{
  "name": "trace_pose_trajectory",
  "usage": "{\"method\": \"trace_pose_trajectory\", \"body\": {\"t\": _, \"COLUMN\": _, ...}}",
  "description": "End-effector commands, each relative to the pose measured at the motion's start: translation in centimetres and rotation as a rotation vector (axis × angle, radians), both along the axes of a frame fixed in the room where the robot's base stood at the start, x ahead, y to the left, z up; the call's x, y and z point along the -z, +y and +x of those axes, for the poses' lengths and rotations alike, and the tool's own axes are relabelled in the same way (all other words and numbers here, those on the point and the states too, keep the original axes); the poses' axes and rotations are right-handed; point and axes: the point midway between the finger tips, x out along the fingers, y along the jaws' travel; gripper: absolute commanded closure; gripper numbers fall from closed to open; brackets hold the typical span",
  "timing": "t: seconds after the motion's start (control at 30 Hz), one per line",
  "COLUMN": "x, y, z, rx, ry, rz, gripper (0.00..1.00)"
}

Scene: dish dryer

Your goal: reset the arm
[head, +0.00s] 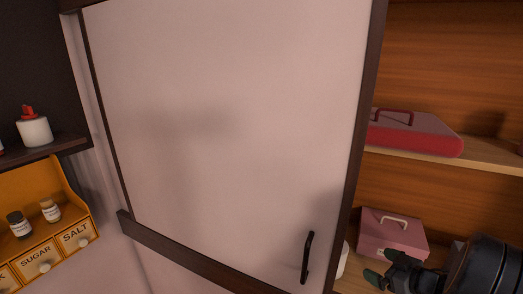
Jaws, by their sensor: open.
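My gripper (378,268) shows at the lower right of the head view, at the end of my dark arm. It points left, and its jaws are open with nothing seen between them. It is in front of the lower shelf, just below and left of a pink box (392,238) with a pale handle. The black handle (308,257) of a large white cabinet door (225,120) is to the left of the gripper, apart from it. The lower part of my arm is cut off by the frame's edge.
The door stands open beside wooden shelves (490,165). A red case (415,135) lies on the upper shelf. A white object (343,259) is partly hidden behind the door's edge. At the left are an orange spice rack (75,215) with jars and a white container (34,131) with a red top.

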Motion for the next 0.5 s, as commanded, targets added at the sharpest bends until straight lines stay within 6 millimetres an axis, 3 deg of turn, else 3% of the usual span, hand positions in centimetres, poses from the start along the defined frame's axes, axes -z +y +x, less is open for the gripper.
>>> {"method": "trace_pose_trajectory", "body": {"t": 0.1, "x": 2.0, "y": -4.3, "z": 0.4, "rx": 0.239, "ry": 0.071, "rz": -0.138, "gripper": 0.00}}
{"method": "trace_pose_trajectory", "body": {"t": 0.2, "x": 2.3, "y": -8.2, "z": -0.5, "rx": 0.492, "ry": 0.169, "rz": -0.269, "gripper": 0.00}}
{"method": "trace_pose_trajectory", "body": {"t": 0.3, "x": 1.6, "y": -9.9, "z": -1.9, "rx": 0.703, "ry": 0.293, "rz": -0.360, "gripper": 0.00}}
{"method": "trace_pose_trajectory", "body": {"t": 0.4, "x": 0.5, "y": -9.1, "z": -3.7, "rx": 0.867, "ry": 0.438, "rz": -0.391, "gripper": 0.00}}
{"method": "trace_pose_trajectory", "body": {"t": 0.5, "x": -0.7, "y": -5.7, "z": -5.8, "rx": 0.967, "ry": 0.599, "rz": -0.356, "gripper": 0.00}}
